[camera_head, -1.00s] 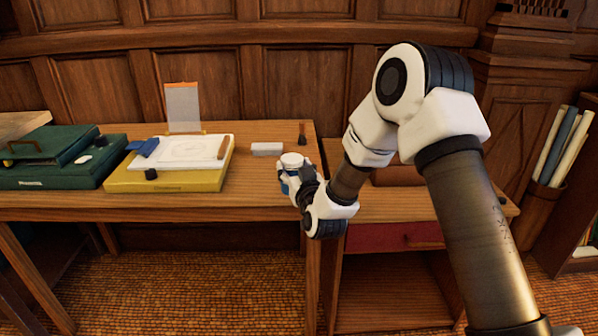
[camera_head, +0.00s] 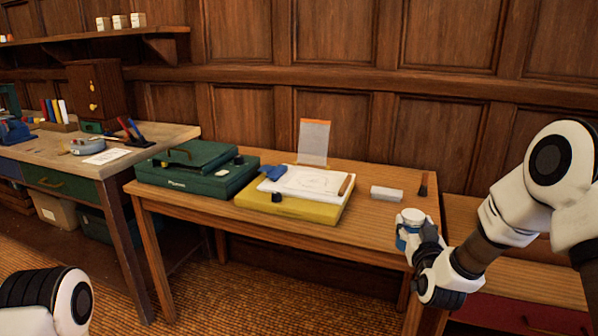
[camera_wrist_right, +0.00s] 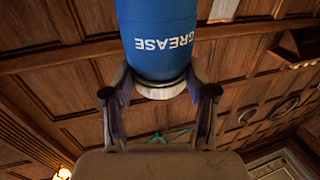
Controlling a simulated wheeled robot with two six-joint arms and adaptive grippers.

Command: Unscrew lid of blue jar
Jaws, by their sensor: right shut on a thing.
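The blue jar (camera_head: 403,233) is at the right end of the wooden table's front edge, in the fingers of my right gripper (camera_head: 415,240). The lid looks seated on the jar. Whether the jar touches the table is hard to tell. My left gripper is out of view; only a piece of my left arm shows at bottom left.
A cluttered desk (camera_head: 150,138) stands at left. The table's front right is mostly clear.

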